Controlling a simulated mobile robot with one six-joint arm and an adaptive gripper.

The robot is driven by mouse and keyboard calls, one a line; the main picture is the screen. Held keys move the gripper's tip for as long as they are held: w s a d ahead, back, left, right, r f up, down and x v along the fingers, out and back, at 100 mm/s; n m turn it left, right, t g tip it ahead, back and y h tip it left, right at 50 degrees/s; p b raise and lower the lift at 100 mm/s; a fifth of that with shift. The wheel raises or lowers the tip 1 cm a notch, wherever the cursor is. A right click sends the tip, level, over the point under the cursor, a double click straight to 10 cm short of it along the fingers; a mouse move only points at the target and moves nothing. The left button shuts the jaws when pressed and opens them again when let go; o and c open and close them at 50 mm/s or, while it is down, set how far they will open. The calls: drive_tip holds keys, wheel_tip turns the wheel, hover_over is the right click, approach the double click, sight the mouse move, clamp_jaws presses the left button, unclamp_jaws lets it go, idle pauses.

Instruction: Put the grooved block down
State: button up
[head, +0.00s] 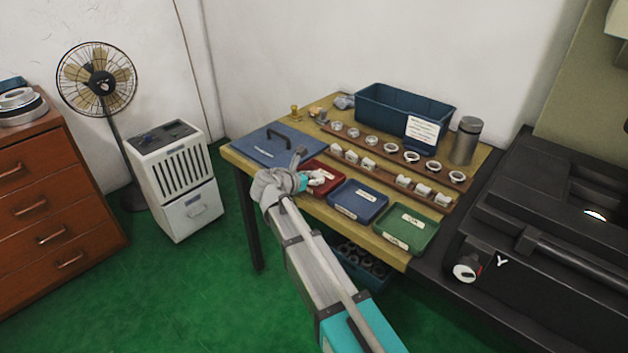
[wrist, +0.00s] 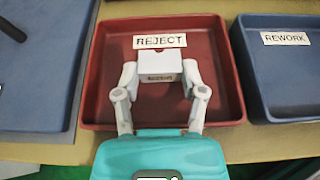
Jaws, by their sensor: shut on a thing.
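My gripper (wrist: 158,78) is shut on a small white grooved block (wrist: 160,68), with one finger on each side of it. The block has a notch in its top edge and a small label on its near face. It is over the red REJECT tray (wrist: 100,100) in the wrist view. I cannot tell whether the block touches the tray floor. In the head view my gripper (head: 312,178) is at the red tray (head: 334,186), and my arm hides part of that tray.
Right of the red tray are a blue REWORK tray (head: 358,200) and a green tray (head: 405,228). A blue lid-like panel (head: 279,146) lies to the left. Behind stand several white blocks (head: 368,164), bearing rings (head: 391,145), a blue bin (head: 385,108) and a grey flask (head: 466,141).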

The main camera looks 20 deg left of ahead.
drive_tip(key=shift+f, duration=0.15)
drive_tip(key=o, duration=1.2)
drive_tip(key=shift+r, duration=0.2)
drive_tip(key=shift+s+a+r, duration=0.1)
drive_tip(key=shift+s, duration=0.15)
drive_tip(key=p+v, duration=0.4)
drive_tip(key=v, duration=0.7)
drive_tip(key=shift+s+r, duration=0.15)
drive_tip(key=shift+s, duration=0.05)
